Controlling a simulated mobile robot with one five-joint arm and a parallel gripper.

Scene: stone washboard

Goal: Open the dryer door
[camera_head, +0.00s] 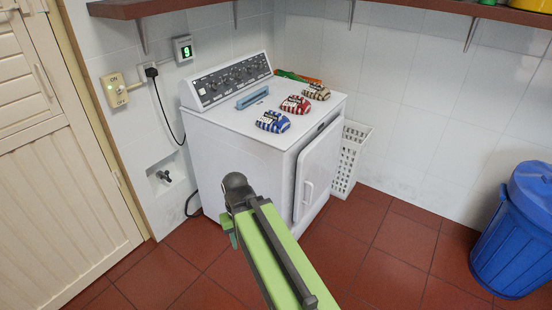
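The white dryer (240,152) stands against the tiled back wall. Its dryer door (320,165) is on the front face, which is turned to the right. A white handle (307,191) is low on the door's left side. A dark line runs along the door's edge; I cannot tell whether the door is fully shut or slightly ajar. My green arm reaches up from the bottom of the picture and ends in a dark joint in front of the dryer's side, left of the handle. The gripper's fingers do not show.
Three striped packs, blue (272,121), red (296,104) and brown (317,91), and a blue brush-like item (252,98) lie on the dryer top. A white basket (349,160) stands close beside the dryer. A blue bin (515,230) is at right. Red tiled floor (400,245) is clear between.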

